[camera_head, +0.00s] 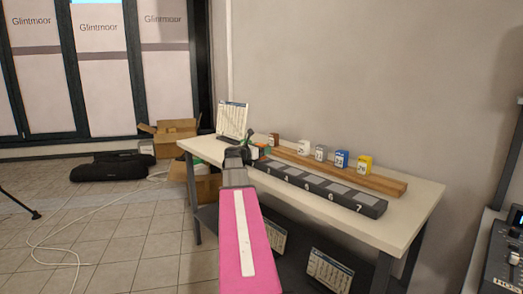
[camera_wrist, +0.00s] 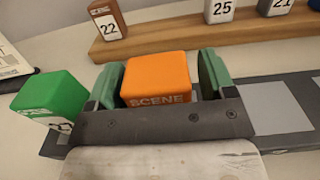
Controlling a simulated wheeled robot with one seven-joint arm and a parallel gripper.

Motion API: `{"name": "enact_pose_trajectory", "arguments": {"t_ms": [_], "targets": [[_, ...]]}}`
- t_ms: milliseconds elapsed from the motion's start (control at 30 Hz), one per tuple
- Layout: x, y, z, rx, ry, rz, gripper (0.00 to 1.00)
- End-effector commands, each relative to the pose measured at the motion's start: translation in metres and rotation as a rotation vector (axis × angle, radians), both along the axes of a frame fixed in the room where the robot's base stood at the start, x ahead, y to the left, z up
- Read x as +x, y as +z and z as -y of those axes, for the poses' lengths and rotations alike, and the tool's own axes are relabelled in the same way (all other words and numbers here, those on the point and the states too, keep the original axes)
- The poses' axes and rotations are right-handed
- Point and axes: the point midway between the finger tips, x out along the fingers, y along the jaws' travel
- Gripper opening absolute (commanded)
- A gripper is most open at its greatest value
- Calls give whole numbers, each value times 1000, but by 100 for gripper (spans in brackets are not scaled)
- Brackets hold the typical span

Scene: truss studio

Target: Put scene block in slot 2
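The scene block (camera_wrist: 157,78) is orange, with "SCENE" on the side toward me. Slot 2 is hidden by my arm.
A green block (camera_wrist: 48,102) stands close left of my gripper at the rail's left end. Behind is a wooden strip (camera_head: 380,182) with several numbered blocks, including a brown one (camera_wrist: 107,20). Grey slot pads to the right (camera_wrist: 277,108) are bare. A calendar-like card (camera_head: 232,120) stands at the left.

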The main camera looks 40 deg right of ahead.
Motion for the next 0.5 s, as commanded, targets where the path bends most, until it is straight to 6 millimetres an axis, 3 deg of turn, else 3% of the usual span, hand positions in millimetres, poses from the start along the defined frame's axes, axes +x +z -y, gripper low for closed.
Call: {"name": "enact_pose_trajectory", "arguments": {"t_ms": [233, 500], "targets": [[-2, 2, -10, 0, 1, 0, 76], [-7, 2, -62, -1, 2, 0, 76]]}}
